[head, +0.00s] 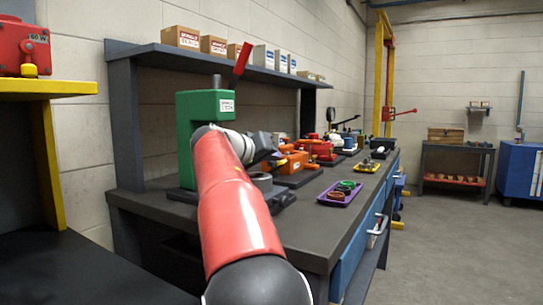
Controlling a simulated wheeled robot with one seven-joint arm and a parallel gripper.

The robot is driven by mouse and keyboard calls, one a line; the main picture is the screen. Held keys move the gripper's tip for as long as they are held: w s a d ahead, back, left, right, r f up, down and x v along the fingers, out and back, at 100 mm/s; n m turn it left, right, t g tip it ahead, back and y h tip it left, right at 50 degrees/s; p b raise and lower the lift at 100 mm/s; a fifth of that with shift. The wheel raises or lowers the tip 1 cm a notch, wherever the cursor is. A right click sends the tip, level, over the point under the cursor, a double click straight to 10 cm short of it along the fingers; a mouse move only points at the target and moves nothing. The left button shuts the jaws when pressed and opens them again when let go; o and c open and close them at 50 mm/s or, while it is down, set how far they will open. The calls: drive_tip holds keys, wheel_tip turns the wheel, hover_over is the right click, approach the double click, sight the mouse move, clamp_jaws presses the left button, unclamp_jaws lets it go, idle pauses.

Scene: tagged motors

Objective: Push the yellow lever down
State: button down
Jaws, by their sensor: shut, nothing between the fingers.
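My arm, red and white, reaches forward over the workbench (300,228) from the bottom middle. My gripper (275,150), dark and small at its far end, is shut with nothing seen in it. A small yellow part (279,160) shows right at the gripper's tip, in front of an orange motor (293,160). It may be the yellow lever, but its shape is mostly hidden and I cannot tell whether the gripper touches it. A green press (196,115) with a raised red lever (242,60) stands left of the gripper, partly behind my arm.
A purple tray (332,200) with rings lies on the bench right of my arm. Several motors, one a red motor (322,150), stand farther along. A shelf (200,55) with boxes runs above. A yellow-edged stand (45,88) is at the left.

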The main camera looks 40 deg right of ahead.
sight(283, 190)
drive_tip(key=shift+f, duration=0.15)
drive_tip(key=shift+s+f+m+b, duration=0.1)
drive_tip(key=shift+s+m+b, duration=0.15)
drive_tip(key=shift+b, duration=0.45)
drive_tip(key=shift+d+f, duration=0.1)
drive_tip(key=shift+f, duration=0.05)
drive_tip(key=f+m+b, duration=0.1)
drive_tip(key=b, duration=0.1)
drive_tip(key=s+b, duration=0.1)
drive_tip(key=b, duration=0.1)
drive_tip(key=f+m+t+b, duration=0.1)
drive_tip(key=b, duration=0.1)
drive_tip(key=shift+s+d+f+m+y, duration=0.3)
drive_tip(key=shift+d+m+y, duration=0.05)
drive_tip(key=shift+y, duration=0.05)
drive_tip(key=m+b, duration=0.1)
drive_tip(key=f+m+t+b, duration=0.1)
drive_tip(key=b, duration=0.1)
drive_tip(key=shift+s+d+m, duration=0.1)
drive_tip(key=shift+s+m, duration=0.2)
drive_tip(key=shift+s+f+m+t+y+b, duration=0.1)
drive_tip(key=shift+m+t+y+b, duration=0.3)
drive_tip(key=shift+m+t+b, duration=0.35)
